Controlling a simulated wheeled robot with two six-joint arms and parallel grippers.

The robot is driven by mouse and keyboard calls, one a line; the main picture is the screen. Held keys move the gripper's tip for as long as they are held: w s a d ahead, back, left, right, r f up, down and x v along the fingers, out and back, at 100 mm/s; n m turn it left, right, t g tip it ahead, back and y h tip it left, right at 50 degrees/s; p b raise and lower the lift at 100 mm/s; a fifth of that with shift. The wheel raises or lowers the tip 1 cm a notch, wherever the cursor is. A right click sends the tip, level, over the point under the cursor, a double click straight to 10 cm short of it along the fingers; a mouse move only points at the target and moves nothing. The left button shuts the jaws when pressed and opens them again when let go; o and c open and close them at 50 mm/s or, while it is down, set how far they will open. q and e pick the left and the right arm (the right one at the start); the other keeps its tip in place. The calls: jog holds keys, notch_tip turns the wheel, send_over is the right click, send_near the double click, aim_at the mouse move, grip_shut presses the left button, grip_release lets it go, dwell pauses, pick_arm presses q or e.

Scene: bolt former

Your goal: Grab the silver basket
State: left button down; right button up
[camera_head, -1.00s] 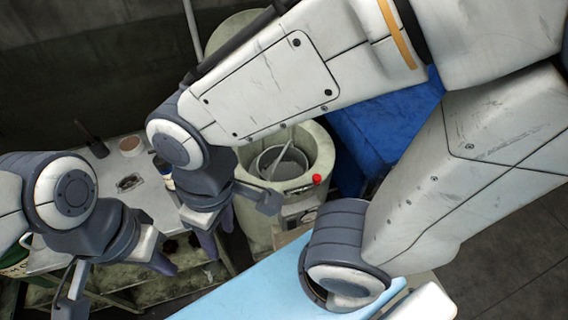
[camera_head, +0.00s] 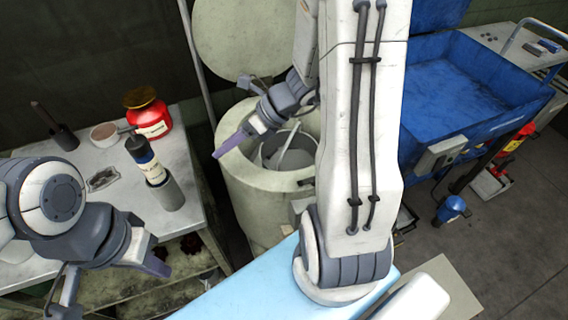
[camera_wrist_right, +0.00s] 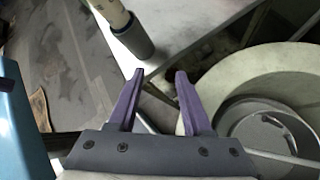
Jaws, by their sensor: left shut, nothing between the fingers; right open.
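The silver basket (camera_head: 272,152) sits inside the round opening of a pale cylindrical machine (camera_head: 250,195), with a bar-like handle rising from it. My right arm hides its right side. It also shows in the right wrist view (camera_wrist_right: 262,128), right of the fingers. My right gripper (camera_head: 228,143) is over the left rim of the machine, apart from the basket; its purple fingers (camera_wrist_right: 160,76) are open and empty. My left gripper (camera_head: 158,264) is shut and empty at the lower left, near the front edge of the white table.
The white table (camera_head: 125,200) holds a red jar (camera_head: 150,118), a dark-capped bottle (camera_head: 143,155) in a grey cup and a small bowl (camera_head: 104,134). A round lid (camera_head: 240,40) stands raised behind the machine. A blue bin (camera_head: 450,90) stands at right.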

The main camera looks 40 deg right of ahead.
jog(key=w+d+f+m+t+h+b, duration=0.1)
jog(key=d+f+m+t+b, duration=0.1)
jog(key=d+f+m, duration=0.35)
jog(key=w+d+f+m+t+h+b, duration=0.1)
jog(key=w+d+f+m+t+h, duration=0.15)
jog(key=d+m, duration=0.45)
jog(key=m+t+h+b, duration=0.3)
jog(key=m+h, duration=0.1)
jog(key=m, duration=0.4)
send_near(293, 131)
jog(key=shift+g, duration=0.25)
jog(key=shift+b+x, duration=0.35)
jog(key=shift+x, duration=4.8)
pick_arm(q)
notch_tip(293, 131, down, 9)
jog(key=shift+r, duration=0.2)
pick_arm(e)
jog(key=shift+f, duration=0.1)
grip_shut()
